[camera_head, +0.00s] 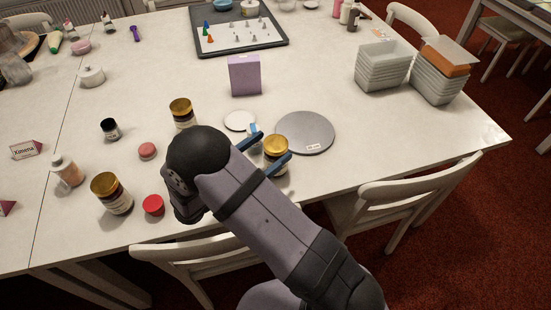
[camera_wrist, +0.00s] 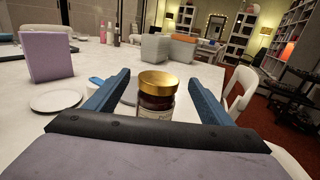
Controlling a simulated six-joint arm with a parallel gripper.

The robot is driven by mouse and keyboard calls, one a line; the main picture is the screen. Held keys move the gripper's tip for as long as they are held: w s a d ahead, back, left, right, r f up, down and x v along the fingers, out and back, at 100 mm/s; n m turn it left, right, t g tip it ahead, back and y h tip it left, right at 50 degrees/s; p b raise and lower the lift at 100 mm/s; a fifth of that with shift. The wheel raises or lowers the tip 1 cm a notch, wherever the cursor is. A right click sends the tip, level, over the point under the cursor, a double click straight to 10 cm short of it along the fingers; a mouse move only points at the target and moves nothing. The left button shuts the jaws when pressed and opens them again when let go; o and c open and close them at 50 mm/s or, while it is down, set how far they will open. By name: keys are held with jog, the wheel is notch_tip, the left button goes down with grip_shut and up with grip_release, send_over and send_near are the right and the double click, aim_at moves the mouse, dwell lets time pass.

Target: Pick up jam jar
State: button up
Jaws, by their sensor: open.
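A jam jar with a gold lid (camera_head: 275,147), dark contents and a pale label stands upright on the white table (camera_head: 330,85). In the wrist view the jar (camera_wrist: 157,92) is between the two blue fingers of my gripper (camera_wrist: 157,95), with a gap on each side. My gripper (camera_head: 268,151) is open, low over the table, with one finger on each side of the jar in the head view. Two similar gold-lidded jars, one at the back (camera_head: 181,112) and one at the left (camera_head: 111,194), stand on the table. My arm hides part of the table.
A grey round turntable (camera_head: 304,132) is just right of the jar. A white disc (camera_head: 240,121) and a purple box (camera_head: 244,76) are behind. Stacked containers (camera_head: 382,68) stand at the right. A red lid (camera_head: 153,205) lies at the left; chairs (camera_head: 420,195) line the front edge.

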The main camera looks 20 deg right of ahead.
aim_at(267, 161)
notch_tip(267, 161, down, 4)
jog(key=shift+f, duration=0.15)
jog(key=shift+p+x, duration=0.55)
jog(key=shift+x, duration=0.95)
jog(key=shift+p+x, duration=0.7)
jog(key=shift+x, duration=1.5)
jog(key=shift+w, duration=0.1)
jog(key=c, duration=1.5)
jog(key=shift+r, duration=0.3)
jog(key=shift+c, duration=0.9)
jog(key=shift+r, duration=0.1)
